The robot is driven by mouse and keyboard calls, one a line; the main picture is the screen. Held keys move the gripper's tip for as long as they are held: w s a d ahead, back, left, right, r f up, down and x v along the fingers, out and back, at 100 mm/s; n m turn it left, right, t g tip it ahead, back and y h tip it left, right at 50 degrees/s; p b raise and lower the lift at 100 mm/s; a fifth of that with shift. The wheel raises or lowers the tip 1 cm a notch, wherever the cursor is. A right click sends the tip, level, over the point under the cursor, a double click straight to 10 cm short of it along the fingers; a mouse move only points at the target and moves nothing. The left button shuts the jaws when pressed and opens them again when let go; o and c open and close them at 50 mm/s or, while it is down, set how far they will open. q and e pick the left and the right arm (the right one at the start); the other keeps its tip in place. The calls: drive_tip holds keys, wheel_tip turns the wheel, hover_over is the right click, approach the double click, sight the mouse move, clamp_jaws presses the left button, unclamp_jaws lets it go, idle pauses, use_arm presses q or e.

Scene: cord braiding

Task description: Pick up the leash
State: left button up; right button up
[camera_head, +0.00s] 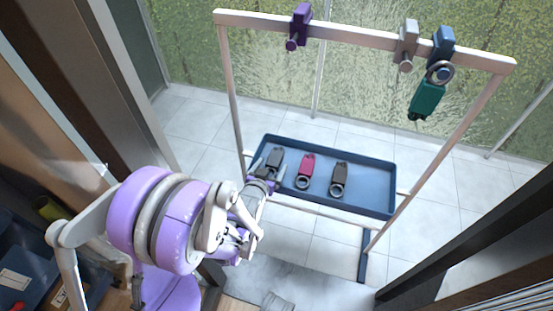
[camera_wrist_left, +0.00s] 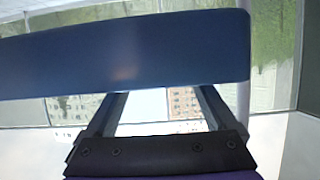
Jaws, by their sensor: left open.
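My left gripper (camera_head: 266,175) is open at the tray's near left corner, just below the left dark leash. In the left wrist view its two fingers (camera_wrist_left: 160,95) are spread with nothing between them. A blue surface, seemingly the tray, spans that view, and no leash shows there. My right gripper is not seen.
The white rack (camera_head: 234,88) stands on a tiled floor. Its top bar also carries a purple hook (camera_head: 299,25) and a grey hook (camera_head: 406,45), both empty. Dark door frames flank the opening.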

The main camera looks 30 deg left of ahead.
sight(275, 157)
use_arm(q)
drive_tip(key=shift+a+b+x, duration=0.15)
drive_tip(key=shift+b+x, duration=0.05)
drive_tip(key=shift+x, duration=1.15)
drive_tip(key=shift+a+b+x, duration=0.1)
drive_tip(key=shift+b+x, duration=0.1)
drive_tip(key=shift+x, duration=1.2)
drive_tip(key=shift+s+r, duration=0.1)
drive_tip(key=shift+r, duration=0.1)
clamp_jaws()
wheel_tip(275, 157, up, 10)
drive_tip(key=p, duration=0.3)
drive_tip(key=shift+p, duration=0.35)
